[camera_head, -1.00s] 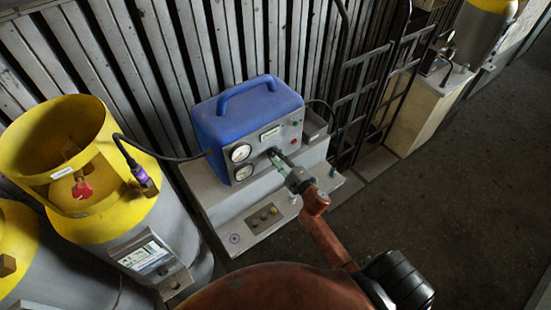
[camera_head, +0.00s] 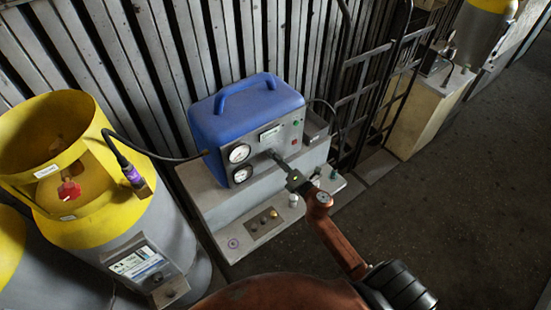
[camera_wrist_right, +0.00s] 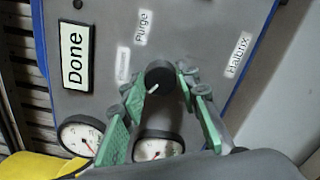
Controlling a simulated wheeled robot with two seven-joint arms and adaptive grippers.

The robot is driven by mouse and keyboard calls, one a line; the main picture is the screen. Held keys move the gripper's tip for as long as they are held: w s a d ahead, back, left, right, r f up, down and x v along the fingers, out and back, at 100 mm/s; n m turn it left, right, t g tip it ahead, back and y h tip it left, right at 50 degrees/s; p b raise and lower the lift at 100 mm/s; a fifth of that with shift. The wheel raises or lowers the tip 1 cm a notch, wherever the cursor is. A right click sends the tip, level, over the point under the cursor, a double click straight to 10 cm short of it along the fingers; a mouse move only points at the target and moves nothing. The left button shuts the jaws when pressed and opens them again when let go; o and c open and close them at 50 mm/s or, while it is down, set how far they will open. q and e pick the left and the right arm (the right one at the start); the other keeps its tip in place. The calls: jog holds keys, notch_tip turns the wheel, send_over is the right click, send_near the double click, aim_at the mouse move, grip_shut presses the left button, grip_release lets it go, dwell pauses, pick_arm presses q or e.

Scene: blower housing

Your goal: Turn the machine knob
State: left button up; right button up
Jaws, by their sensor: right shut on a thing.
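The blue machine (camera_head: 236,112) with a grey front panel stands on a grey metal base. My right gripper (camera_head: 273,156) reaches the panel. In the wrist view its green-padded fingers (camera_wrist_right: 157,92) lie on both sides of the knob, shut on it. In the head view the knob is hidden behind the fingertips. My left gripper is not in view.
Two gauges (camera_head: 240,153) sit left of the knob. A display (camera_wrist_right: 75,57) reads "Done". A yellow-topped grey tank (camera_head: 140,215) stands at left, with a black hose (camera_head: 165,158) running to the machine. A black hand truck (camera_head: 372,90) stands behind at right. The right floor is clear.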

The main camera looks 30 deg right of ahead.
jog(key=shift+f, duration=0.1)
dwell(0.3)
jog(key=o, duration=1.2)
jog(key=shift+c, duration=0.2)
jog(key=s, duration=1.2)
jog(key=shift+d, duration=0.45)
